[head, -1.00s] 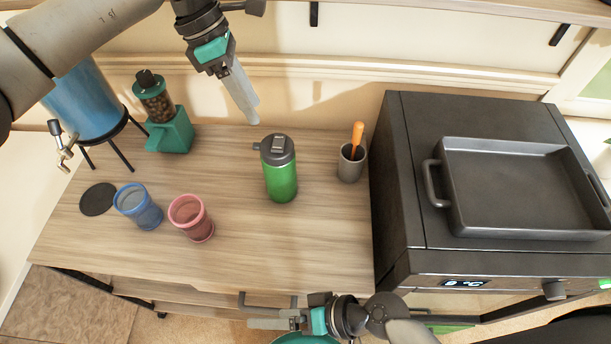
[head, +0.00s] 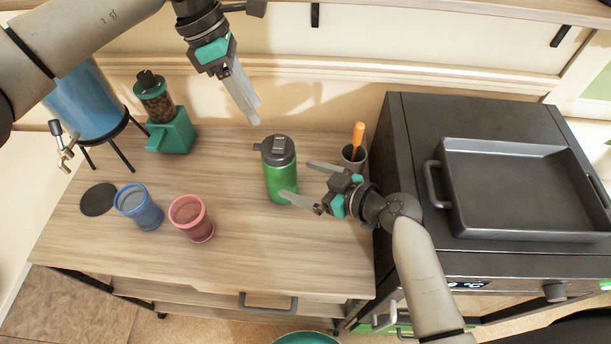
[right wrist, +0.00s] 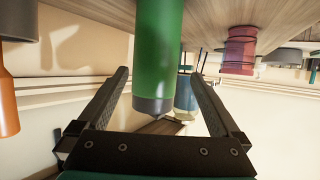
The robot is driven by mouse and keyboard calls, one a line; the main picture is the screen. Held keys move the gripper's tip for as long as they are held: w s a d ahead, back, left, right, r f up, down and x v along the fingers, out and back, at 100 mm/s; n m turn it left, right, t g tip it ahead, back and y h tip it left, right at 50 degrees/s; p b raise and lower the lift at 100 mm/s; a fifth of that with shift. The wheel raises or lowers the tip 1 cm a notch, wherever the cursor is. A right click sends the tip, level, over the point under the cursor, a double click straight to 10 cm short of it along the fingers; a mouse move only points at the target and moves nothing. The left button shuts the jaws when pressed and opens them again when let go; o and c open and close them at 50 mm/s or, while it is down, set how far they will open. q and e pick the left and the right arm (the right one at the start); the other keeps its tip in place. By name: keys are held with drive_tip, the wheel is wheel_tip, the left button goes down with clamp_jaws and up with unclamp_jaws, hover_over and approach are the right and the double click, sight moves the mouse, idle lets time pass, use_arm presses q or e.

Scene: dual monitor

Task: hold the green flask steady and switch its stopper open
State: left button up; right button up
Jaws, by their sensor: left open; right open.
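The green flask (head: 281,180) with its dark grey stopper (head: 277,150) stands upright on the wooden table. In the right wrist view, which is upside down, the flask (right wrist: 158,45) shows between the two fingers of my right gripper (right wrist: 160,75). In the head view my right gripper (head: 295,179) is open at the flask's right side, one finger passing in front of its lower body. I cannot tell whether either finger touches it. My left gripper (head: 248,107) is open and empty, in the air behind and left of the stopper.
A grey cup (head: 352,160) with an orange-handled tool stands right of the flask, close behind my right gripper. A dark oven (head: 395,160) with a tray borders the right. A pink cup (head: 191,218) and blue cup (head: 139,207) stand left. The front table is clear.

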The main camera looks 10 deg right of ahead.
drive_tip(key=shift+w, duration=0.4)
drive_tip(key=shift+w+a+f, duration=0.1)
drive_tip(key=shift+w+a, duration=0.05)
drive_tip(key=shift+w, duration=0.1)
drive_tip(key=shift+x, duration=3.25)
